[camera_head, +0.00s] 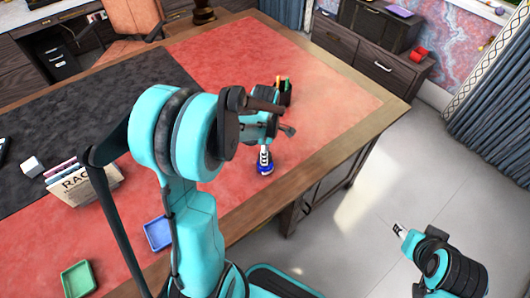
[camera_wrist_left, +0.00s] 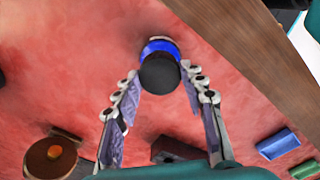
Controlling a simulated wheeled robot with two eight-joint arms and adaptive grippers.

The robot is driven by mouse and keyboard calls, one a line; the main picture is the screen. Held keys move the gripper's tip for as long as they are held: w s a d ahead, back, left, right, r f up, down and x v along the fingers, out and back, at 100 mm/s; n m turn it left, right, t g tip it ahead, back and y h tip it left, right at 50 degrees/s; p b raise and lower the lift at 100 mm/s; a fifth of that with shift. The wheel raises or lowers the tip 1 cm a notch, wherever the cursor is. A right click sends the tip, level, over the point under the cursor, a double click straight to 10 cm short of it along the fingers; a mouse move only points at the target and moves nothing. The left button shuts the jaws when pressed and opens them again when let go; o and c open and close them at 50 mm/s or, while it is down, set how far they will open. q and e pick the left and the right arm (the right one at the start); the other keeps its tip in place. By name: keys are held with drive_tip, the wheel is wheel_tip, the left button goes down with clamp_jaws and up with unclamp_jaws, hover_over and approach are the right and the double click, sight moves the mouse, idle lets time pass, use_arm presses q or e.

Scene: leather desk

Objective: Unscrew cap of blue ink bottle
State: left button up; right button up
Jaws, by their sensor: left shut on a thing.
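The blue ink bottle (camera_head: 265,168) stands on the red part of the desk near its right edge. In the left wrist view the blue bottle (camera_wrist_left: 160,46) shows behind its round black cap (camera_wrist_left: 159,74). My left gripper (camera_head: 265,152) is directly above the bottle and hides its top in the head view. In the left wrist view the left gripper's fingertips (camera_wrist_left: 162,78) are on either side of the cap, shut on it. My right gripper (camera_head: 398,229) hangs over the floor at the right, away from the desk; its finger gap is too small to tell.
A pen holder (camera_head: 284,93) stands behind the bottle. A blue tray (camera_head: 158,234), a green tray (camera_head: 78,279), books (camera_head: 87,187) and a white cube (camera_head: 32,167) are at the left. The desk's wooden edge (camera_head: 320,164) lies right of the bottle.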

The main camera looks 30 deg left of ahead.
use_arm(q)
drive_tip(key=shift+r+p, duration=0.7)
drive_tip(key=shift+r, duration=0.35)
drive_tip(key=shift+r+p, duration=1.55)
drive_tip(key=shift+r, duration=0.45)
